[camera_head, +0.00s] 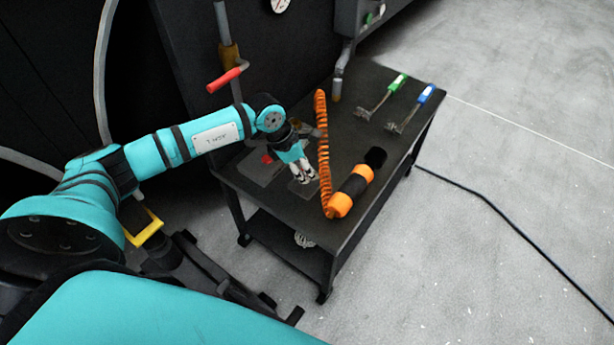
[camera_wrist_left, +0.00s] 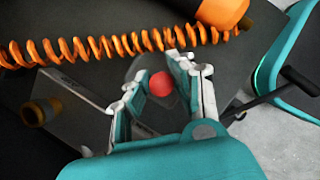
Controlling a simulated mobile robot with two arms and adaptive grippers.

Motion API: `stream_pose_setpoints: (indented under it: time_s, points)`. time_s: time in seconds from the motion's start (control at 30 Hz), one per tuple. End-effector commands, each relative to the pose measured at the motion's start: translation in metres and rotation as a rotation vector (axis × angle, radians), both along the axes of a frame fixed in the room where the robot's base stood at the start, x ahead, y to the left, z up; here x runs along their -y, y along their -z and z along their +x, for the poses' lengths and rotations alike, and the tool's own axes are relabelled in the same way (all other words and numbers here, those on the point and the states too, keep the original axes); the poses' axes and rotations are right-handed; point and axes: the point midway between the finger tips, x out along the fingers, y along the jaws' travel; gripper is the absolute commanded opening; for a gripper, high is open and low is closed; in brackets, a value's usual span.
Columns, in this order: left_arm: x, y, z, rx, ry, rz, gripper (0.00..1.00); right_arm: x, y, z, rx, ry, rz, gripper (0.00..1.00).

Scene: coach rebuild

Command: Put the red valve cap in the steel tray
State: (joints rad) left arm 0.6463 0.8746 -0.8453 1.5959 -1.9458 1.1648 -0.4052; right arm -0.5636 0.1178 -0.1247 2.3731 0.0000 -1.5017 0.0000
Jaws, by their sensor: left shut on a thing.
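The red valve cap (camera_wrist_left: 161,84) is a small round red piece between the fingertips of my left gripper (camera_wrist_left: 158,82) in the left wrist view. My left gripper (camera_head: 305,176) is shut on it, above the dark cart top; in the head view the fingers hide it. A dark grey rounded patch (camera_wrist_left: 148,116) shows behind the cap. A flat grey rectangular piece (camera_wrist_left: 85,118), partly covered by the gripper, lies to its left. I cannot tell for sure which is the steel tray. Another red spot (camera_head: 267,159) shows left of the gripper. My right gripper is not in view.
An orange coiled hose (camera_head: 323,140) runs close beside the gripper, with an orange-black cylinder (camera_head: 353,187) at its near end. A brass piece (camera_wrist_left: 40,112) stands left in the wrist view. Green-handled (camera_head: 398,82) and blue-handled (camera_head: 426,94) tools lie at the far right of the cart (camera_head: 345,235).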

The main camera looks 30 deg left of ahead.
Motion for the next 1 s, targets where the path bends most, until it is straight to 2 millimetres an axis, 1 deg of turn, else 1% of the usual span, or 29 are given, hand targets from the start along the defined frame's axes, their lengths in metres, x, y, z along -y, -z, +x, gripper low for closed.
stream_pose_setpoints:
  time_s: [0.03, 0.17, 0.3, 0.4, 0.47, 0.5, 0.67, 0.77, 0.8, 0.93, 1.0]
  points:
    - [0.000, 0.001, 0.005, 0.000, 0.000, -0.001, 0.06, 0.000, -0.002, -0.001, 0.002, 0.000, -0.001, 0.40]
    - [-0.002, 0.004, 0.010, -0.002, 0.001, 0.000, 0.06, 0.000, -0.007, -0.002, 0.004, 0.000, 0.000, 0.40]
    - [-0.001, 0.021, 0.009, -0.004, 0.002, -0.001, 0.06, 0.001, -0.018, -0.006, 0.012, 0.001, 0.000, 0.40]
    - [-0.001, 0.034, 0.009, -0.004, 0.000, -0.002, 0.06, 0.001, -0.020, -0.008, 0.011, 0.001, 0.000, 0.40]
    - [-0.002, 0.037, 0.009, -0.002, 0.000, -0.001, 0.06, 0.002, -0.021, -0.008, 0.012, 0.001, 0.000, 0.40]
    - [-0.002, 0.037, 0.009, -0.001, 0.001, -0.001, 0.02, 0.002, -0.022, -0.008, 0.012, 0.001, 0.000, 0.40]
    - [-0.002, 0.036, 0.009, -0.002, 0.001, 0.000, 0.02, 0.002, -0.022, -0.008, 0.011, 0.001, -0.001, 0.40]
    - [-0.002, 0.039, 0.009, -0.002, 0.001, 0.000, 0.02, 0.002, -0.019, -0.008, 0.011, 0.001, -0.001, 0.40]
    - [-0.002, 0.038, 0.009, -0.001, 0.000, 0.000, 0.27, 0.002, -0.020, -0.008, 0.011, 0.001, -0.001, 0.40]
    - [-0.002, 0.038, 0.009, -0.002, 0.001, 0.000, 0.44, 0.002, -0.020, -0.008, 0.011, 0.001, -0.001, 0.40]
    - [-0.002, 0.038, 0.009, -0.002, 0.001, 0.000, 0.46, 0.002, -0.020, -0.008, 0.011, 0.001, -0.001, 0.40]
